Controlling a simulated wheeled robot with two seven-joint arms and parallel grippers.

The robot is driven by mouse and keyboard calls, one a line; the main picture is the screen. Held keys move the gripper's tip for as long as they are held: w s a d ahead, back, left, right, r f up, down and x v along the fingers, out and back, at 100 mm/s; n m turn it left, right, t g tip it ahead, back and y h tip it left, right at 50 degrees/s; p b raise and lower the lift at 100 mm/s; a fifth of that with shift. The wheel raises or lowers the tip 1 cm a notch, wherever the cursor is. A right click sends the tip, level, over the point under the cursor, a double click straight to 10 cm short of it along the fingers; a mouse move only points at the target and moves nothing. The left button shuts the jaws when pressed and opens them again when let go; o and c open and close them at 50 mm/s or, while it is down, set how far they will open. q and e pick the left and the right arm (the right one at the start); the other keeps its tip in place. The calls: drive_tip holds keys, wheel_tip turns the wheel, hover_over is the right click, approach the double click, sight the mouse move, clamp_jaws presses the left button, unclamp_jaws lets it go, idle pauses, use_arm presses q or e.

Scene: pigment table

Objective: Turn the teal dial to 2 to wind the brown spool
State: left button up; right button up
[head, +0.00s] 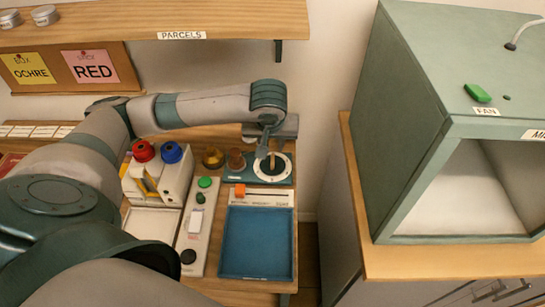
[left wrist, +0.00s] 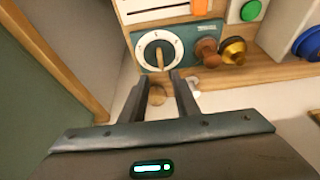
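The teal dial unit (head: 232,178) stands at the back of the table in the head view. Its round white dial face (head: 287,170) is partly hidden by my left gripper (head: 266,147). In the left wrist view the dial face (left wrist: 143,50) carries marks too small to read surely, and its tan knob (left wrist: 160,56) stands roughly upright. My left gripper (left wrist: 161,77) is open, its two fingertips apart just below the knob; I cannot tell whether they touch it. The brown spool (head: 235,159) sits beside the dial; it also shows in the left wrist view (left wrist: 207,50). My right gripper is not in view.
An amber spool (head: 212,157) stands beside the brown one. In front are a blue tray (head: 257,273), an orange slider (head: 240,190), a panel with a green button (head: 205,182), and a white box with red (head: 143,151) and blue knobs. A fan cabinet (head: 400,130) stands right.

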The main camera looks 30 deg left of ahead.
sight(273, 159)
use_arm(q)
drive_tip(key=p+x, duration=0.2)
drive_tip(key=x, duration=1)
drive_tip(key=shift+w+a+f, duration=0.1)
drive_tip(key=shift+a+f, duration=0.05)
drive_tip(key=shift+f, duration=0.25)
clamp_jaws()
